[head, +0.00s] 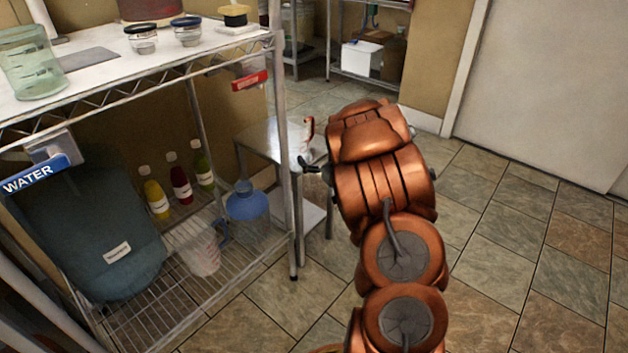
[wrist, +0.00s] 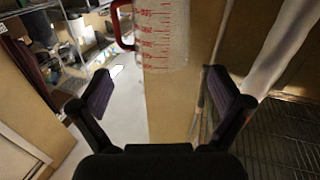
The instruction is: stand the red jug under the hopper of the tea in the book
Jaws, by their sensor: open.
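The red jug is a clear measuring jug with a red handle and red markings. In the wrist view the jug (wrist: 165,40) shows at the top, ahead of and between my fingers, with its upper part cut off. In the head view its red handle (head: 309,128) shows above the small steel table, and its clear body is hard to make out. My gripper (head: 311,166) is open and empty near the table's edge. In the wrist view my gripper (wrist: 163,92) has its fingers wide apart, short of the jug. I cannot identify the tea hopper or the book.
A wire rack (head: 285,150) stands close on the left. Its lower shelf holds a large tank with a WATER sign (head: 40,177), a blue-handled jug (head: 200,250), a blue-capped bottle (head: 248,208) and sauce bottles. The small steel table (head: 270,140) is beside it. Floor on the right is clear.

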